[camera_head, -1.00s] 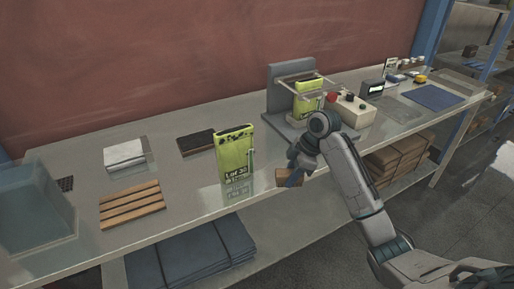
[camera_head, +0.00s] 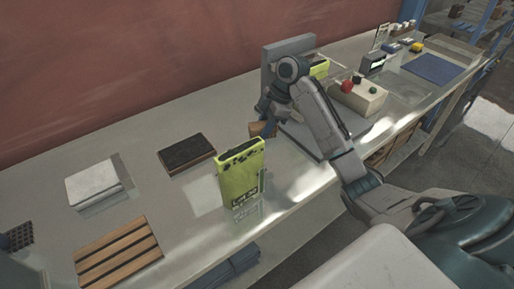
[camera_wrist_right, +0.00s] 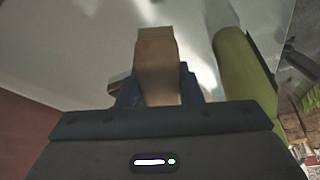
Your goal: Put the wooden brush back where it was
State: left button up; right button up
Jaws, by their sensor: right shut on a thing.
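My right gripper (camera_head: 264,118) is shut on the wooden brush (camera_head: 262,129) and holds it over the bench, behind the green pouch and left of the grey filler stand. In the right wrist view the brush's light brown wooden body (camera_wrist_right: 157,60) stands between the two dark blue fingers (camera_wrist_right: 158,88). Its bristles cannot be made out. Gripper and forearm partly cover the brush in the head view. Whether the brush touches the bench is not clear. My left gripper is not in view.
A green printed pouch (camera_head: 241,177) stands upright near the bench's front edge. The filler stand (camera_head: 270,64) and a control box with buttons (camera_head: 358,98) are right. A dark-topped block (camera_head: 187,154), white pad (camera_head: 93,183) and slatted wooden rack (camera_head: 118,252) lie left.

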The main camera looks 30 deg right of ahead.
jog(key=shift+s+f+b, duration=0.25)
jog(key=shift+f+b, duration=0.35)
jog(key=shift+s+f+b, duration=0.2)
jog(key=shift+f+b, duration=0.35)
jog(key=shift+f, duration=0.05)
jog(key=f+b, duration=0.2)
jog(key=shift+w+f, duration=0.2)
jog(key=shift+f, duration=0.2)
jog(key=shift+f+p, duration=0.55)
jog(key=shift+f, duration=0.4)
notch_tip(320, 180, down, 2)
jog(key=shift+f, duration=0.35)
jog(key=o, duration=0.9)
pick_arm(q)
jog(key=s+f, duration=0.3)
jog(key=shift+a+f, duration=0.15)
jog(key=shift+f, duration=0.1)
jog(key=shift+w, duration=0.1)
pick_arm(e)
jog(key=shift+r, duration=0.1)
